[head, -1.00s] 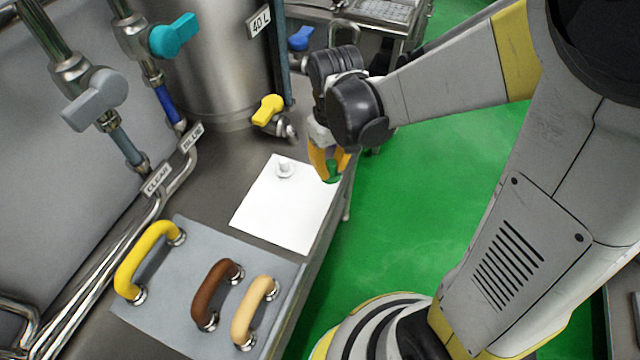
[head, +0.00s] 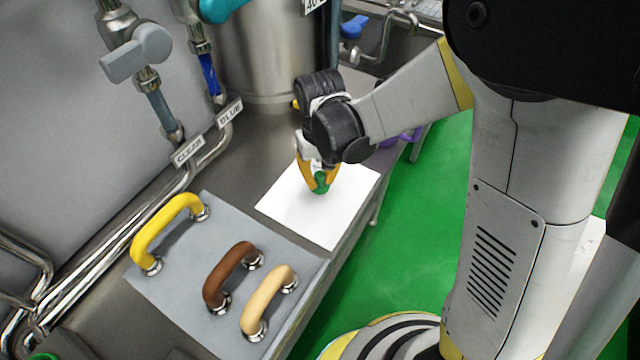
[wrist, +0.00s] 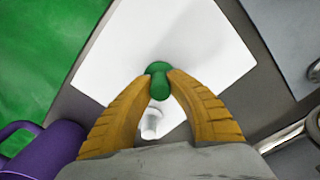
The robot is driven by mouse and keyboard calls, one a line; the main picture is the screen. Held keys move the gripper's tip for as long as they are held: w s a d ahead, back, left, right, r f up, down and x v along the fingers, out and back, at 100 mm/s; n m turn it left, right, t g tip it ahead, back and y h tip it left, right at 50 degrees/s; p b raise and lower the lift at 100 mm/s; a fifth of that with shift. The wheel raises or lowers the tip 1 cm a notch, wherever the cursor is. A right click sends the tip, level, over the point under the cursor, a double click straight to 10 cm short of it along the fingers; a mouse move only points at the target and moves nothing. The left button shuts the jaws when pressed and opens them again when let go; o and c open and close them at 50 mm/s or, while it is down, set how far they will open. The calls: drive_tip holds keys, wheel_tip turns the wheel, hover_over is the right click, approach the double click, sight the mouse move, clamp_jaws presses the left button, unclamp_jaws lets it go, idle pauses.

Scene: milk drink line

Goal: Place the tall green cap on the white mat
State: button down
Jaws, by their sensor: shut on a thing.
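The tall green cap (head: 321,184) is between the orange fingers of my gripper (head: 318,178), over the white mat (head: 335,225). In the wrist view, my gripper (wrist: 160,88) is shut on the green cap (wrist: 160,78), with the white mat (wrist: 115,65) behind it. I cannot tell whether the cap's lower end touches the mat. A small white fitting (wrist: 151,124) stands on the mat beside the cap in the wrist view; my gripper hides it in the head view.
A grey panel with yellow (head: 168,225), brown (head: 228,275) and cream (head: 268,298) handles lies in front of the mat. A steel tank (head: 265,50) and pipes stand behind. A purple object (wrist: 45,150) is at the wrist view's lower left. The mat's front part is clear.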

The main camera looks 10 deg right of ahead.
drive_tip(key=shift+f, duration=0.75)
drive_tip(key=shift+f, duration=0.15)
drive_tip(key=c, duration=1.3)
unclamp_jaws()
drive_tip(key=shift+c, duration=0.2)
